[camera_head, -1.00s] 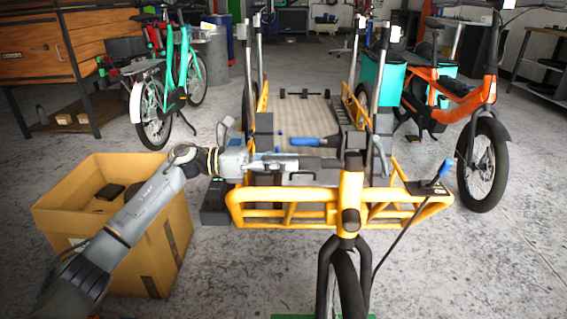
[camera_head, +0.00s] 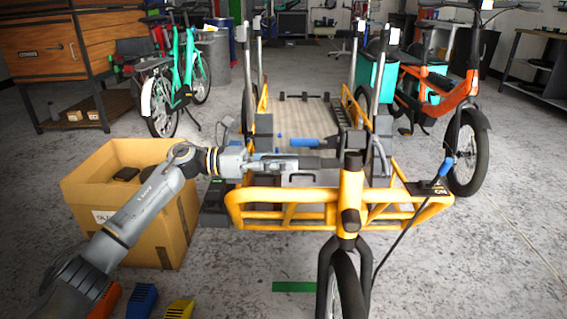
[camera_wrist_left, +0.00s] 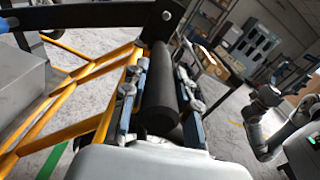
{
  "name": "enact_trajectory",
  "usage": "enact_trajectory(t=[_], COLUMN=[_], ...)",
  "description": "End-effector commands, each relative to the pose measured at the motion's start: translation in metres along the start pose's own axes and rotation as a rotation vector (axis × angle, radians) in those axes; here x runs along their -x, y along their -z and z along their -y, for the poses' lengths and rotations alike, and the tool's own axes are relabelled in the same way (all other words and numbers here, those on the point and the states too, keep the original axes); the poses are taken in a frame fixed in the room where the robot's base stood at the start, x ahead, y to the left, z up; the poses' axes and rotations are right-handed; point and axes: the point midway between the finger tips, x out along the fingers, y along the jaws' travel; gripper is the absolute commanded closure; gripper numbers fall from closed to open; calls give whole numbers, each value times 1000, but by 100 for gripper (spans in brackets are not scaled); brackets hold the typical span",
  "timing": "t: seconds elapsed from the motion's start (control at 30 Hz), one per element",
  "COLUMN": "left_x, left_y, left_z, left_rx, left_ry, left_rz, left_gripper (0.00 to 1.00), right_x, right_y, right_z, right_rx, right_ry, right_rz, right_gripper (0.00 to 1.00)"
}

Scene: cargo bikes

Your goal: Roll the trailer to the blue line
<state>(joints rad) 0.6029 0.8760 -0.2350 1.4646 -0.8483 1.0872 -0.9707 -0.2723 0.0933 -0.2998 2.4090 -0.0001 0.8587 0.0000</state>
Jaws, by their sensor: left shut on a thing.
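The yellow-framed trailer (camera_head: 290,195) stands in the middle of the head view, with a front wheel (camera_head: 343,290) and a flat bed (camera_head: 305,115) behind. My left gripper (camera_head: 292,163) reaches in from the left and is shut around the black handlebar grip (camera_head: 313,163). In the left wrist view the two fingers (camera_wrist_left: 160,105) lie on either side of this black grip (camera_wrist_left: 158,90). A green line (camera_head: 293,287) lies on the floor just left of the front wheel. I see no blue line. My right gripper is not in view.
An open cardboard box (camera_head: 160,225) stands close on the left, behind my left arm. Orange, blue and yellow items (camera_head: 141,300) lie at the bottom left. An orange bike (camera_head: 440,90) stands at the right and a teal bike (camera_head: 180,85) at the back left. The floor at the right front is clear.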

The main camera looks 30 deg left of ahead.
Motion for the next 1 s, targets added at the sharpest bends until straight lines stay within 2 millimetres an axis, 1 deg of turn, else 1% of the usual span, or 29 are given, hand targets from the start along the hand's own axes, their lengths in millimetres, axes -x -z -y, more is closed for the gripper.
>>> enact_trajectory(t=[0.03, 0.27, 0.3, 0.4, 0.67, 0.77, 0.87, 1.0], left_x=[1, 0, 0, 0, 0, 4, 15, 43], left_y=[-4, -4, -4, -3, -2, -1, -1, 0], left_z=[-2, -1, -1, -1, 0, -1, -1, -2], left_rx=[-2, -2, -1, -1, 0, 0, 2, 3], left_ry=[-7, -6, -5, -4, -2, -3, -5, -6], left_rz=[9, 10, 10, 8, 5, 4, 4, 3], left_gripper=[100, 100, 67, 48, 48, 48, 48, 48], right_x=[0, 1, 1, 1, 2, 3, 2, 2], right_y=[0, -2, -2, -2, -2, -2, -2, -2], right_z=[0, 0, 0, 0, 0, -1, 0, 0], right_rx=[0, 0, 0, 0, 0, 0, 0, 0], right_ry=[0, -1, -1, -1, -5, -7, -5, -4], right_rz=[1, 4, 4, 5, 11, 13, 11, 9], right_gripper=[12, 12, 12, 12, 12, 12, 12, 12])
